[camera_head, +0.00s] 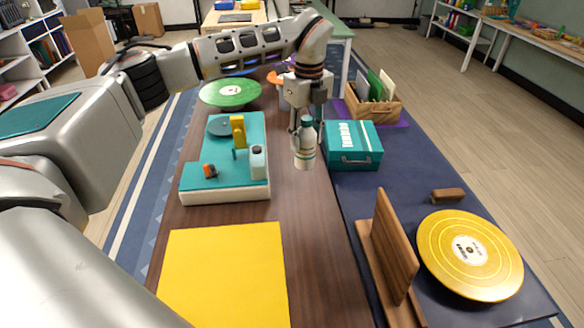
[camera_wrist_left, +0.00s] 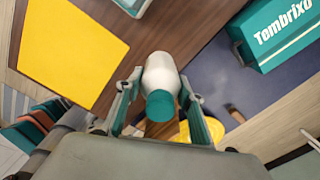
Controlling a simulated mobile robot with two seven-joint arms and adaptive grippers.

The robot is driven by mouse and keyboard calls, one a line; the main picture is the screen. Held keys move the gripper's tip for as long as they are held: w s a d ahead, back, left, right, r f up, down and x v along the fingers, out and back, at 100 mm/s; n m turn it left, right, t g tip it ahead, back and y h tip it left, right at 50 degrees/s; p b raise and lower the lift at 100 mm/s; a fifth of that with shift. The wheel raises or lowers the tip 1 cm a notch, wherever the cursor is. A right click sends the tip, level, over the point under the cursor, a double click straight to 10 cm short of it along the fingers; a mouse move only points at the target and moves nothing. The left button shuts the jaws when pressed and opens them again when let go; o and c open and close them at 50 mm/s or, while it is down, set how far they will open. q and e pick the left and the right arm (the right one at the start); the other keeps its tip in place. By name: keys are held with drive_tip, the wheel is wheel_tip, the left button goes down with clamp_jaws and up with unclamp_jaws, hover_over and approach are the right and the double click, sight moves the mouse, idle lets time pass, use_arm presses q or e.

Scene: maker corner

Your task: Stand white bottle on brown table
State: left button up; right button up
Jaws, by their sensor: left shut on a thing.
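The white bottle (camera_head: 305,150) with a green cap is upright in my left gripper (camera_head: 305,122), which is shut on it near the top. In the left wrist view the bottle (camera_wrist_left: 160,80) sits between the two fingers of the left gripper (camera_wrist_left: 160,92), cap toward the camera. The brown table (camera_head: 305,235) is the dark wood surface below. In the head view the bottle is over the right part of this wood, near the teal box; whether its base touches cannot be told. My right gripper is not in view.
A teal box (camera_head: 352,146) stands right of the bottle on a dark blue surface (camera_head: 400,180). A teal and white machine (camera_head: 225,190) is on the left, a yellow sheet (camera_head: 225,275) nearer. A wooden stand (camera_head: 392,245) and yellow disc (camera_head: 470,255) are at right. Bare wood lies between.

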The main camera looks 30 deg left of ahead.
sight(305, 151)
use_arm(q)
wheel_tip(305, 151, down, 16)
drive_tip(key=shift+w+f, duration=0.1)
idle(0.4)
drive_tip(key=o, duration=0.9)
drive_tip(key=shift+f, duration=0.15)
drive_tip(key=o, duration=0.4)
wheel_tip(305, 151, up, 12)
drive_tip(key=shift+r, duration=0.2)
drive_tip(key=shift+f, duration=0.1)
